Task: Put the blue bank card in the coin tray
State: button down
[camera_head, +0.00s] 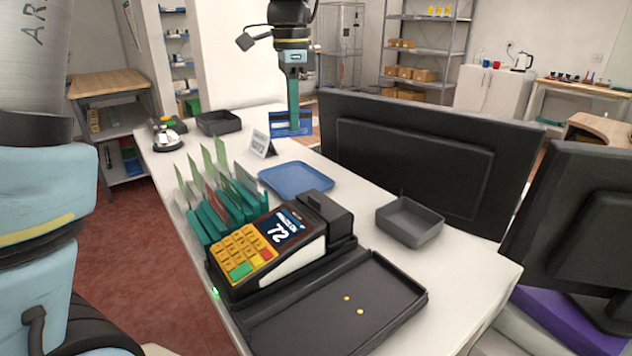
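The blue bank card (305,124) is upright at the fingertips of my gripper (293,118), above the far part of the white counter. The gripper's teal finger covers the middle of the card, and the gripper looks shut on it. A shallow blue tray (318,182) lies flat on the counter, nearer than the card and empty. A flat black tray (290,335) at the near end holds two small gold coins (353,305). I cannot tell for certain which tray is the coin tray.
A small sign (262,145) stands just behind that tray. A dark bin (408,222) sits right, before large monitors (425,150).

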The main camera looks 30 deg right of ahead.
jog(key=f, duration=0.5)
jog(key=shift+s+d+f+p, duration=0.15)
jog(key=shift+s+f+p, duration=0.1)
jog(key=shift+p, duration=0.15)
jog(key=shift+w+f+p, duration=0.1)
jog(key=shift+f+p, duration=0.2)
jog(key=shift+f, duration=1.8)
jog(key=shift+f, duration=0.2)
jog(key=c, duration=1.1)
grip_release()
jog(key=shift+r, duration=0.1)
notch_tip(320, 180, up, 12)
jog(key=b, duration=0.1)
jog(key=shift+r, duration=0.15)
